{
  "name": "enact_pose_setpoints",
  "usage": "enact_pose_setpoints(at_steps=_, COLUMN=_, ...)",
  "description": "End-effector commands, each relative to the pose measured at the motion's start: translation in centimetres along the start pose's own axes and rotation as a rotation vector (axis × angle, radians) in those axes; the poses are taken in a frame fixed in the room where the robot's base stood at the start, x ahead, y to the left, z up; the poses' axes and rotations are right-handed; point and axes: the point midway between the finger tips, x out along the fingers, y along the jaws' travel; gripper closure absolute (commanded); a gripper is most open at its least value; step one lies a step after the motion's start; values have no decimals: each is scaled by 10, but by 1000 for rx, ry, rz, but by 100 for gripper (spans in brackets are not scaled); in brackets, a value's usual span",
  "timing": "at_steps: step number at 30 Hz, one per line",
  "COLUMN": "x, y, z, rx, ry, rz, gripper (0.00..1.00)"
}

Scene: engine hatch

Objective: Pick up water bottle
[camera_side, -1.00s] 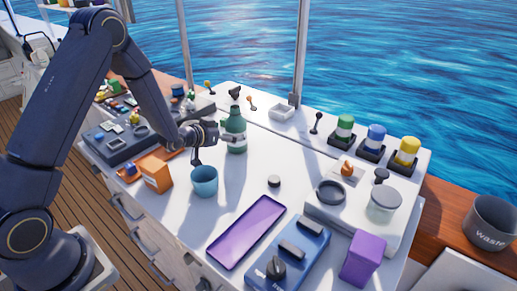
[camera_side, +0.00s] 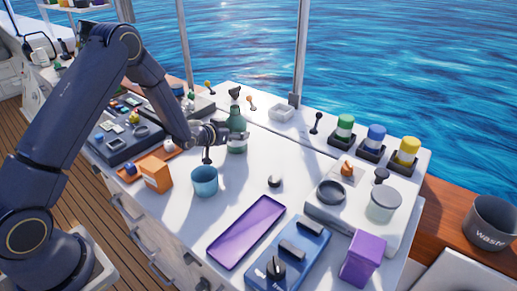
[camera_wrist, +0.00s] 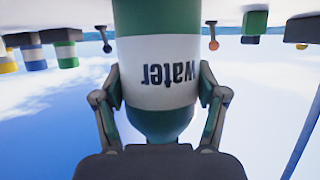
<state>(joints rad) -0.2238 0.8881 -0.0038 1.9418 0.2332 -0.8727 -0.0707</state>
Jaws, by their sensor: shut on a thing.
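The water bottle (camera_side: 237,122) is green with a white label band and stands upright near the back of the white counter. In the wrist view the bottle (camera_wrist: 158,125) appears upside down, with "water" readable on its label. My gripper (camera_side: 235,137) reaches it from the left in the side view. In the wrist view my gripper (camera_wrist: 160,93) has one finger on each side of the bottle, shut on it around the label. Whether the bottle's base touches the counter is hard to tell.
A blue cup (camera_side: 204,181) stands just in front of my gripper, with an orange box (camera_side: 155,174) to its left. A purple tray (camera_side: 245,232) lies nearer the front. Green, blue and yellow containers (camera_side: 375,140) stand at the back right.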

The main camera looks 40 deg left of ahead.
Motion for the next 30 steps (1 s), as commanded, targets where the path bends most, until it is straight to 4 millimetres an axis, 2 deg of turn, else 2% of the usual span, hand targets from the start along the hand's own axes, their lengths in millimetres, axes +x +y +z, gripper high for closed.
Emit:
enact_pose_setpoints(at_steps=1, x=0, y=0, z=0, rx=0, ry=0, rz=0, gripper=50)
enact_pose_setpoints(at_steps=9, x=0, y=0, z=0, rx=0, ry=0, rz=0, gripper=78)
enact_pose_setpoints(at_steps=22, x=-1, y=0, z=-5, rx=0, ry=4, rz=0, gripper=78)
enact_pose_setpoints(at_steps=30, x=-8, y=0, z=-22, rx=0, ry=6, rz=-1, gripper=78)
